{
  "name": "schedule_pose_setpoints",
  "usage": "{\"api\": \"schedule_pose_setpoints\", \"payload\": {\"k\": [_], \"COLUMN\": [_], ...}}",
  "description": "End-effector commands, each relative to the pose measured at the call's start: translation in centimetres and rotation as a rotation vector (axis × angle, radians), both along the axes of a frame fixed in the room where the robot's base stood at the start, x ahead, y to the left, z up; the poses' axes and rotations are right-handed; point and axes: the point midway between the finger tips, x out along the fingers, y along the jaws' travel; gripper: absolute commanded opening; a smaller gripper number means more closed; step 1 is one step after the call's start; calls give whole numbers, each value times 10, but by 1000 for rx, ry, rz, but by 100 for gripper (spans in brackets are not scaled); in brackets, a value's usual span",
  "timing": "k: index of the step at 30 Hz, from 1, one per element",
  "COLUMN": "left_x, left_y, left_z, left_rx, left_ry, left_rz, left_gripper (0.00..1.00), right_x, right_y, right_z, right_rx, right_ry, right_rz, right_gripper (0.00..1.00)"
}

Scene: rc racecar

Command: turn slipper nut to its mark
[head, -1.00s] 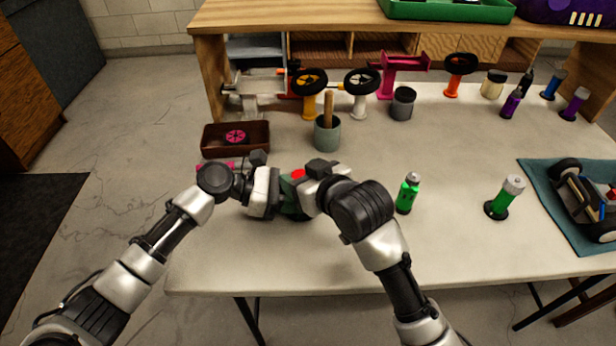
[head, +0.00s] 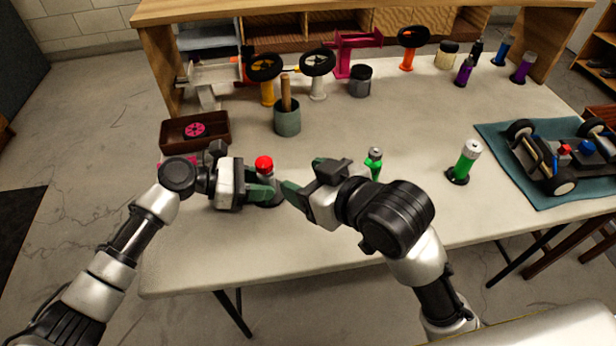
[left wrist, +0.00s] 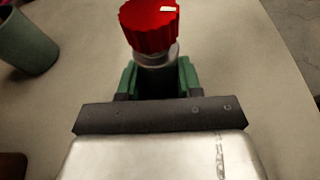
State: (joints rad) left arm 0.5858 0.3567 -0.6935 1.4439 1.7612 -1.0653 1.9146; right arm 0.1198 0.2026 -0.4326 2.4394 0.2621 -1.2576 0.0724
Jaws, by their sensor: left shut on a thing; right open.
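The slipper nut, a red fluted knob (head: 264,163), tops a short grey upright post with a dark base (head: 276,202) near the table's front left. In the left wrist view the red knob (left wrist: 149,24) carries a pale mark on its top, toward the right. No matching mark on the post can be made out. My left gripper (head: 264,190) is shut on the post below the knob; its green fingers (left wrist: 158,80) sit at either side. My right gripper (head: 302,180) is open and empty, just right of the knob and apart from it.
A grey-green cup (head: 287,121) with a wooden handle stands behind. A brown tray (head: 222,134) holds a pink disc. A car chassis (head: 560,160) lies on a teal mat (head: 500,150).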

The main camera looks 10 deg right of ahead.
Motion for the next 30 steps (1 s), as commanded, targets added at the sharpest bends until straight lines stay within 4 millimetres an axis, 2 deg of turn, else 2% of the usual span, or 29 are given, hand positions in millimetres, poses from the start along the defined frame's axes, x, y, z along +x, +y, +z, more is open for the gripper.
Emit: {"api": "schedule_pose_setpoints", "payload": {"k": [5,6,11,12,22,26,30], "left_x": [0,0,0,0,0,1,1], "left_y": [0,0,0,0,5,23,52], "left_z": [0,0,0,0,1,7,15], "left_rx": [0,0,0,0,1,1,2], "left_ry": [0,0,0,0,0,-1,0], "left_rz": [0,0,0,0,1,3,3], "left_gripper": [14,38,62,64,64,64,64], "right_x": [0,0,1,1,1,1,1], "right_y": [0,0,0,0,0,0,0], "right_z": [0,0,0,0,0,0,0], "right_rx": [0,0,0,0,0,0,0], "right_ry": [0,0,0,0,-1,-1,0], "right_rz": [0,0,-1,-1,-1,-1,-1], "right_gripper": [60,60,60,60,60,60,60]}}
